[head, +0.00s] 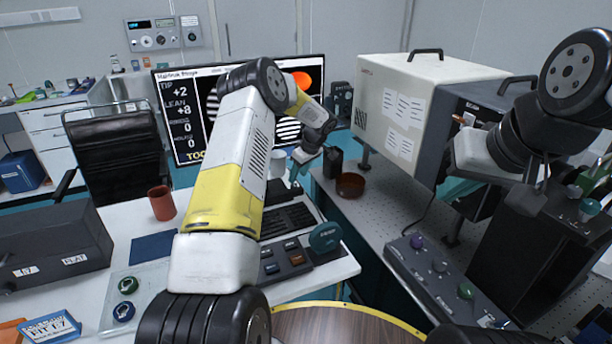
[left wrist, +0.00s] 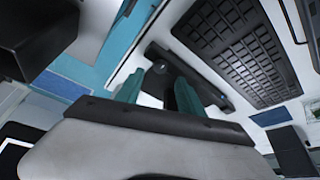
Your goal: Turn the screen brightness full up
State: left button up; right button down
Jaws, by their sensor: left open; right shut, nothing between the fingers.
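The screen (head: 181,115) stands at the back of the white desk and is lit, with tip and lean readings and striped round pictures. My left arm hides its middle. My left gripper (head: 296,172) is open near the screen's lower right, above the desk. In the left wrist view its two teal fingers (left wrist: 158,90) stand apart, with a dark bar (left wrist: 205,92) behind them; I cannot tell whether they touch it. No brightness control can be made out for certain. My right gripper (head: 456,188) is shut and empty beside the large white-and-dark housing (head: 400,105).
The keyboard (head: 288,222) also shows in the left wrist view (left wrist: 230,45). A button box (head: 285,262), a red-brown cup (head: 161,203) and a blue mat (head: 153,246) are on the desk. A brown dish (head: 350,186) and a knob panel (head: 432,280) sit on the optical table.

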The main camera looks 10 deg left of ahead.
aim_at(294, 185)
pick_arm(q)
jog(key=shift+x, duration=2.7)
grip_shut()
